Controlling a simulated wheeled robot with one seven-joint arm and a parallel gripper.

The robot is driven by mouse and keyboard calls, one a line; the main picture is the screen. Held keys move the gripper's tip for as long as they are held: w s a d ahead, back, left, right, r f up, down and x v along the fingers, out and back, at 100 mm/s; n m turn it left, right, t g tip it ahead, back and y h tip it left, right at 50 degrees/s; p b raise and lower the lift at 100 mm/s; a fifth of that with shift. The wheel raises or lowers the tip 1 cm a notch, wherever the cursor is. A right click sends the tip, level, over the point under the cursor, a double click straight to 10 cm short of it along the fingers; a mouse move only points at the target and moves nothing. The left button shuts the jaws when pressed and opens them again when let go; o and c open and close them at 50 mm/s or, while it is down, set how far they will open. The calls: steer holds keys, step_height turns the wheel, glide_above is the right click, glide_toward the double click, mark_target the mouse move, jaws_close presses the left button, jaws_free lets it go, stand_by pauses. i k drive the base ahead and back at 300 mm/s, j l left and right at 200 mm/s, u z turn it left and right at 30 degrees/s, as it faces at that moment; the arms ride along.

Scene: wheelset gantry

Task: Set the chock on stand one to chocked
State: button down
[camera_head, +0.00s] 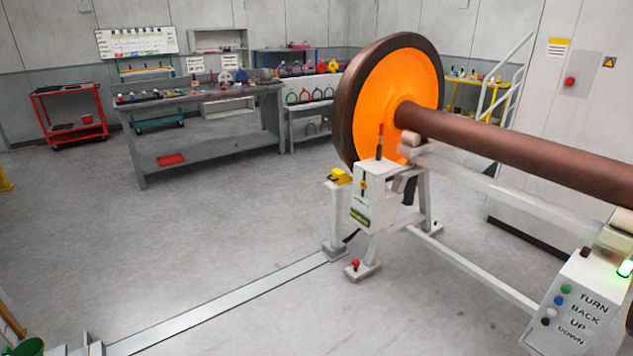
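A white stand (421,205) carries a large wheelset with a brown-rimmed orange wheel (408,85) and a long brown axle (520,150). A white box (365,198) on the stand's near side has a yellow-marked slot and a small label too small to read. A lever with a red tip and dark handle (380,143) stands upright from its top. A yellow block (340,176) sits on a short white post just left of the box. I cannot tell which part is the chock, or its setting. My gripper is not in view.
A white control box (578,305) at lower right reads TURN, BACK, UP, DOWN beside coloured buttons. A red knob (355,265) sits on the stand's foot. A flat metal rail (220,303) crosses the floor. A grey workbench (205,110) and red cart (70,115) stand behind open floor.

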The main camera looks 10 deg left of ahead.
mark_target(338, 177)
steer(key=u, duration=0.45)
steer(key=i+j, duration=0.1)
steer(key=i, duration=0.6)
steer(key=i+j, duration=0.1)
steer(key=i, duration=0.55)
steer(key=i+j+z, duration=0.1)
steer(key=i, duration=0.6)
steer(key=i+j, duration=0.15)
steer(key=i, duration=0.55)
steer(key=i+j, duration=0.15)
steer(key=i, duration=0.5)
